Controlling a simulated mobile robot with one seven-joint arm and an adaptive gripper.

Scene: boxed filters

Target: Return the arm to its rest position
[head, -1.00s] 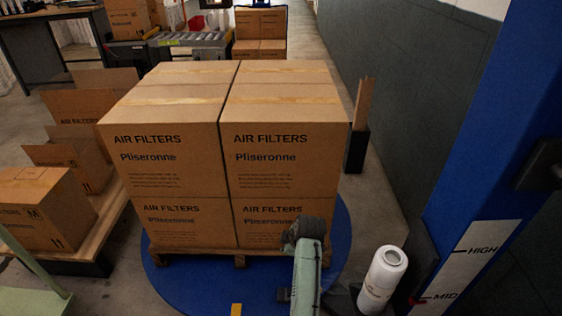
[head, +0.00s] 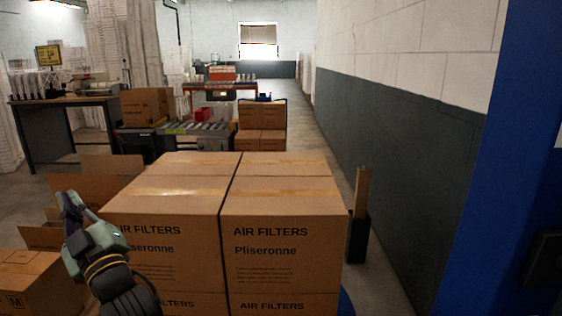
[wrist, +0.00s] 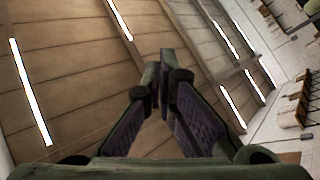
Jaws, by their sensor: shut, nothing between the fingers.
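My gripper (head: 70,202) is raised at the lower left of the head view, in front of the left side of the stacked boxes. Its fingers point up and are shut with nothing between them. In the wrist view the two fingers (wrist: 163,75) meet at their tips, with the ceiling behind them. My wrist shows below the gripper in the head view, and the rest of my arm is out of the picture.
Boxes marked AIR FILTERS (head: 285,235) stand stacked in the middle. Open cartons (head: 95,188) are at the left. A post (head: 360,215) stands right of the stack, near the wall (head: 420,150). A conveyor (head: 200,130) and a workbench (head: 60,130) are behind. The aisle at the back is clear.

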